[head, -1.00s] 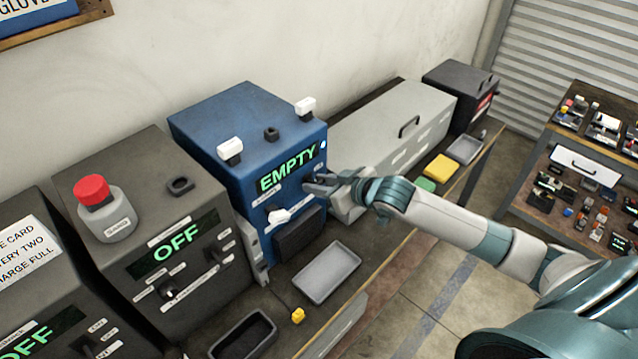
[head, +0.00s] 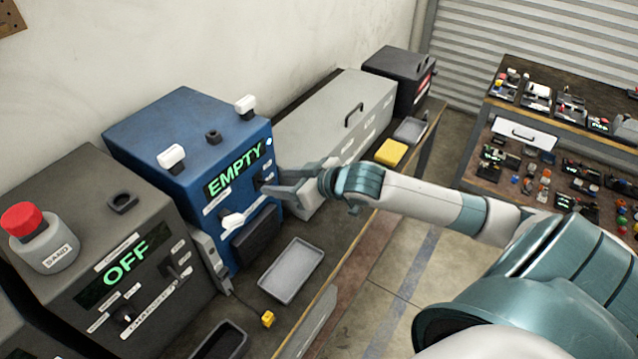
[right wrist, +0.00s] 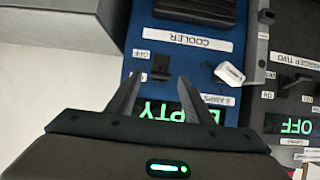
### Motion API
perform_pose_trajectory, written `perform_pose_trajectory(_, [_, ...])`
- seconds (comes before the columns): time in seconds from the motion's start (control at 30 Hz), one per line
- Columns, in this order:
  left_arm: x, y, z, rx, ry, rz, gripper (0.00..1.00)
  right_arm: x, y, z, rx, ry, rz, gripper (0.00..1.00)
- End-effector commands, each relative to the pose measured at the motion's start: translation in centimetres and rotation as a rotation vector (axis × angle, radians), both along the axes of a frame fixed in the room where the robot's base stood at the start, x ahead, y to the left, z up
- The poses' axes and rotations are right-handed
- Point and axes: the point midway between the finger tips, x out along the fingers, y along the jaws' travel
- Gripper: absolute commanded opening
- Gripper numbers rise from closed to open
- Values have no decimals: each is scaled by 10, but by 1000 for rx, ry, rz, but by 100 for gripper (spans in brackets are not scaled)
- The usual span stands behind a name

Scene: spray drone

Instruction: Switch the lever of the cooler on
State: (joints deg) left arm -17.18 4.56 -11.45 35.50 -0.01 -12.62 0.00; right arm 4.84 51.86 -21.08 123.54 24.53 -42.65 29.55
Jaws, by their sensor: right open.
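The cooler is the blue box (head: 175,150) with a green EMPTY display (head: 234,170). In the right wrist view its COOLER label (right wrist: 187,41) reads upside down. A small black lever (right wrist: 161,67) sits on its front panel beside an OFF label (right wrist: 141,54). My right gripper (right wrist: 159,80) is open, with one finger on each side of the lever; I cannot tell whether either touches it. In the head view the right gripper (head: 272,187) is at the cooler's front right edge and partly hides the lever area. My left gripper is not in view.
A white handle (head: 232,220) sticks out of the cooler front, left of my gripper. A dark machine showing OFF (head: 126,263) stands to the left. A long grey box (head: 335,120) stands to the right. A grey tray (head: 291,270) lies on the bench in front.

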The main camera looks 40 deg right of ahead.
Motion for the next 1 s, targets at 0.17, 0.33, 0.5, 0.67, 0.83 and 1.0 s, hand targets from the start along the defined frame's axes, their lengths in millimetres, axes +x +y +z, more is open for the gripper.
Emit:
perform_pose_trajectory(0.17, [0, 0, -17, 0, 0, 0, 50, -31, -10, 12, -6, 1, 3, 47])
perform_pose_trajectory(0.33, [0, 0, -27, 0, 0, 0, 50, -54, -19, 26, -6, 1, 1, 47])
perform_pose_trajectory(0.5, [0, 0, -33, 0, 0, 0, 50, -71, -26, 37, -6, 2, 0, 47])
perform_pose_trajectory(0.67, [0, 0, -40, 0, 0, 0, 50, -86, -28, 46, -5, 3, 4, 47])
perform_pose_trajectory(0.83, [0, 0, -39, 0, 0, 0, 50, -96, -33, 52, -2, 2, 0, 47])
perform_pose_trajectory(1.0, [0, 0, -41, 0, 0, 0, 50, -103, -36, 57, -2, 1, 0, 47])
